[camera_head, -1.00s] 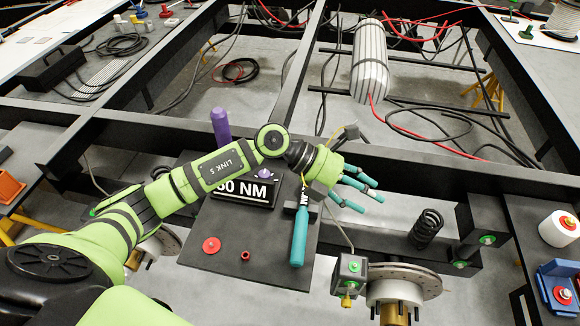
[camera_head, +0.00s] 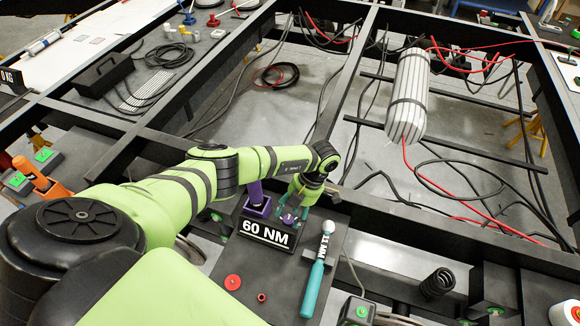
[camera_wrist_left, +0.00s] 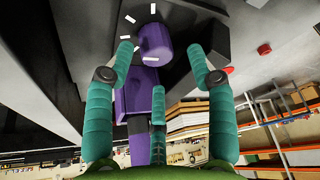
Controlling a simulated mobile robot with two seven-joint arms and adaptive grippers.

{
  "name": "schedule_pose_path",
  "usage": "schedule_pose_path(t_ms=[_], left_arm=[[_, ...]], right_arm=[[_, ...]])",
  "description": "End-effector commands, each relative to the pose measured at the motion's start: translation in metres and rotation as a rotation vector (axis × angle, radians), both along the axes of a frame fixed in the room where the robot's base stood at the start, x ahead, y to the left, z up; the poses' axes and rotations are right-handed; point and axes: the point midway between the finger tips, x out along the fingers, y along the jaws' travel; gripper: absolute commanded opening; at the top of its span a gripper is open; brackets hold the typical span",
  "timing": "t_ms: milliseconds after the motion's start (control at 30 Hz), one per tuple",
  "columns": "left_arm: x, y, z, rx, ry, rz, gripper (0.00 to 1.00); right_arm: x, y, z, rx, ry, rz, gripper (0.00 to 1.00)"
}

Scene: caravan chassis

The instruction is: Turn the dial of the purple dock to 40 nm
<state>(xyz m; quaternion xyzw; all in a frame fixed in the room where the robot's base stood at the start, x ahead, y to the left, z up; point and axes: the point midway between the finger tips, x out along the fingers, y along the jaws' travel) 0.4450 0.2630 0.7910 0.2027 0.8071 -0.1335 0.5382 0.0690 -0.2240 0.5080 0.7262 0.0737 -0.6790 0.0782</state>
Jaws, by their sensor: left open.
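The purple dock (camera_head: 258,209) stands on a dark plate below the chassis beam, and its sign (camera_head: 266,232) reads 60 NM. Its small purple dial (camera_head: 288,218) sits at the dock's right end. The dial (camera_wrist_left: 155,42) is also in the left wrist view, with white marks around it. My left gripper (camera_head: 291,211) points down over the dial, its teal fingers open. My right gripper is not in view.
An upright purple handle (camera_head: 255,194) stands beside the dial on the left. A teal-handled tool (camera_head: 314,285) marked 11 MM lies just to the right. A red knob (camera_head: 233,282) and a small red ring (camera_head: 262,297) are on the plate in front.

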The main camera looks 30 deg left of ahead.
Motion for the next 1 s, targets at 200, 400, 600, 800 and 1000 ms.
schedule_pose_path(t_ms=[200, 400, 600, 800, 1000], left_arm=[[-0.006, 0.003, -0.017, -0.003, -0.001, 0.001, 0.56], [-0.006, 0.003, -0.019, -0.003, -0.002, 0.001, 0.56], [-0.006, 0.003, -0.019, -0.003, -0.002, 0.001, 0.04], [-0.008, 0.003, -0.019, -0.002, 0.003, 0.002, 0.02], [-0.01, 0.004, -0.021, -0.002, 0.008, 0.031, 0.02]], right_arm=[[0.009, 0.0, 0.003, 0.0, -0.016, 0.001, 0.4], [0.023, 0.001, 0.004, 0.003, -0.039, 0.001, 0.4], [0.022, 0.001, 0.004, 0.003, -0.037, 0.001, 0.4], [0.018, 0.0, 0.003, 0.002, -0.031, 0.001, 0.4], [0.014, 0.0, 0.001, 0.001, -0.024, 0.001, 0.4]])
